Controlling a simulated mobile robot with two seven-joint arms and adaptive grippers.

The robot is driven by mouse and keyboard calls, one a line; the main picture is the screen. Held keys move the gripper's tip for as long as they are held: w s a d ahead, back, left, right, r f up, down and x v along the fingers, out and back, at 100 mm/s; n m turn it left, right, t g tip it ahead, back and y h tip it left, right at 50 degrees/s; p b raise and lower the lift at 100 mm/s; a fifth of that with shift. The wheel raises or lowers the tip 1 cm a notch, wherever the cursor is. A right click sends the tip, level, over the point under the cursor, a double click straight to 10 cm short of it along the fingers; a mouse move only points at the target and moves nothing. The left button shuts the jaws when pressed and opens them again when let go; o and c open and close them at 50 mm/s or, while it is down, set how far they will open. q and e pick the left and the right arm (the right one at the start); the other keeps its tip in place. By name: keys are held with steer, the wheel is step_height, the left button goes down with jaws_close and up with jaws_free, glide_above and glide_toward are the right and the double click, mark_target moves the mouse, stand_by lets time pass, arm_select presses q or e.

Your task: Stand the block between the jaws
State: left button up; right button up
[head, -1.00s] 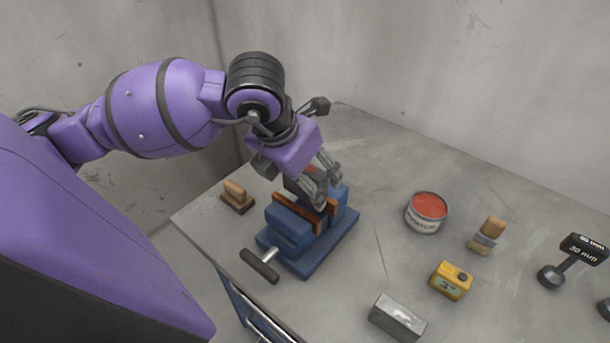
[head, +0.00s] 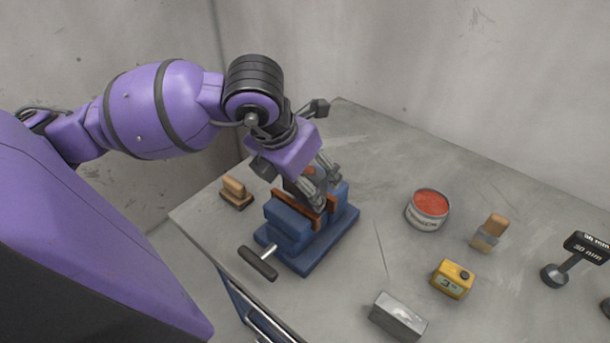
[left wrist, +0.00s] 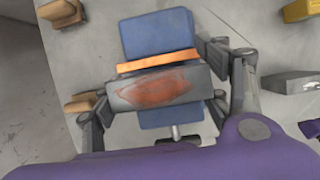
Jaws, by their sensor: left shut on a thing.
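A blue vise (head: 290,221) with copper-coloured jaw faces (head: 291,201) stands on the bench. It also shows in the left wrist view (left wrist: 157,34), with one orange jaw strip (left wrist: 150,62) visible. My left gripper (head: 320,192) points down over the vise and is shut on a grey block. In the left wrist view the block (left wrist: 122,97) has a reddish-brown patch on top and spans between the fingers (left wrist: 158,88). The block hides the other jaw face and the gap, so I cannot tell how deep it sits. My right gripper is out of view.
A vise handle (head: 257,262) sticks out at the front. A wooden-handled brush (head: 235,192) lies left. To the right are a red-topped tin (head: 428,207), another brush (head: 489,233), a yellow gauge (head: 453,279), a grey metal block (head: 398,316) and a black gauge (head: 570,258).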

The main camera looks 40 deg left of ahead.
arm_select(q)
steer(key=shift+w, duration=0.1)
steer(key=o, duration=2.2)
steer(key=shift+f, duration=0.1)
steer(key=shift+f, duration=0.15)
steer(key=v, duration=1.2)
